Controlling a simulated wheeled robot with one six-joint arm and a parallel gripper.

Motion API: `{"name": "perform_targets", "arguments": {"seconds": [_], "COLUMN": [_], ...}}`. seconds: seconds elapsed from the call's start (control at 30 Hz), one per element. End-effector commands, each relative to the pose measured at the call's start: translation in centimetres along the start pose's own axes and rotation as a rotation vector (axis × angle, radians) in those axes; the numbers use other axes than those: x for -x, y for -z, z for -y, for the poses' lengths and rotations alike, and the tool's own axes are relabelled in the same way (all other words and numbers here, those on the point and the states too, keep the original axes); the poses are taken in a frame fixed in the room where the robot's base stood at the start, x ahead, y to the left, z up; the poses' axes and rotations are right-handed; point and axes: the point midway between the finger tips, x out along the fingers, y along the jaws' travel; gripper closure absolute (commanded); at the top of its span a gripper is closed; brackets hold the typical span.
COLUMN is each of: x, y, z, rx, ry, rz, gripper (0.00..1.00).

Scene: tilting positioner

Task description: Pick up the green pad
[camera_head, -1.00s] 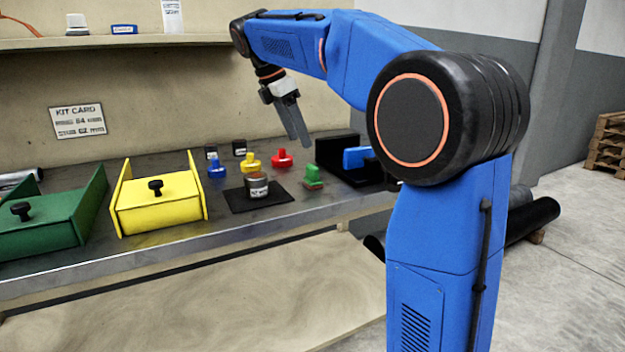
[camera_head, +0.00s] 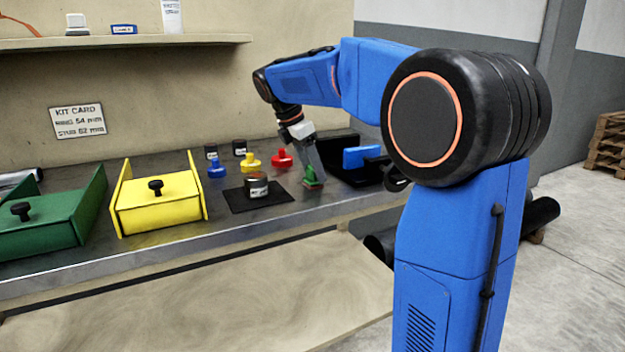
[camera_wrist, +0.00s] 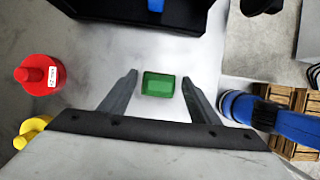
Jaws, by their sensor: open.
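The green pad (camera_wrist: 158,84) lies on the grey bench top in the wrist view, a small block seen from above. It sits between and slightly beyond the two fingers of my gripper (camera_wrist: 157,82), which is open, with a gap on both sides of the pad. In the head view the green pad (camera_head: 311,176) stands near the bench's front edge, and my gripper (camera_head: 316,176) is right at it, partly covering it. Whether the fingertips are level with the pad is unclear.
A black holder with a blue block (camera_head: 360,157) stands just right of the pad. A red knobbed piece (camera_head: 282,158) and a yellow one (camera_head: 251,162) stand to the left. Bench space around the pad is clear.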

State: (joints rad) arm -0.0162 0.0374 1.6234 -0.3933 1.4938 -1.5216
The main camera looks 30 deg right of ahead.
Motion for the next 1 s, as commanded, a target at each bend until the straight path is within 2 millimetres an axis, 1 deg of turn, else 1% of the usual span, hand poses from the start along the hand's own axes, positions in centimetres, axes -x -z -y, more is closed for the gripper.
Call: {"name": "perform_targets", "arguments": {"seconds": [0.23, 0.27, 0.3, 0.37, 0.4, 0.43, 0.77, 0.87, 1.0], "x": [-0.1, -0.1, -0.1, -0.1, -0.1, -0.1, 0.1, 0.9, 2.9], "y": [0.0, 0.0, 0.0, 0.0, 0.0, 0.0, -0.1, -0.4, -1.3], "z": [0.0, 0.0, 0.0, 0.0, 0.0, 0.0, 0.0, -0.1, -0.1], "rx": [0.0, 0.0, 0.0, 0.0, 0.0, 0.0, -0.001, -0.002, -0.002], "ry": [0.0, 0.0, 0.0, 0.0, 0.0, 0.0, -0.001, -0.003, -0.003], "rz": [0.0, 0.0, 0.0, 0.0, 0.0, 0.0, 0.0, 0.0, 0.0], "gripper": [0.44, 0.51, 0.6, 0.75, 0.84, 0.9, 0.9, 0.9, 0.9]}}
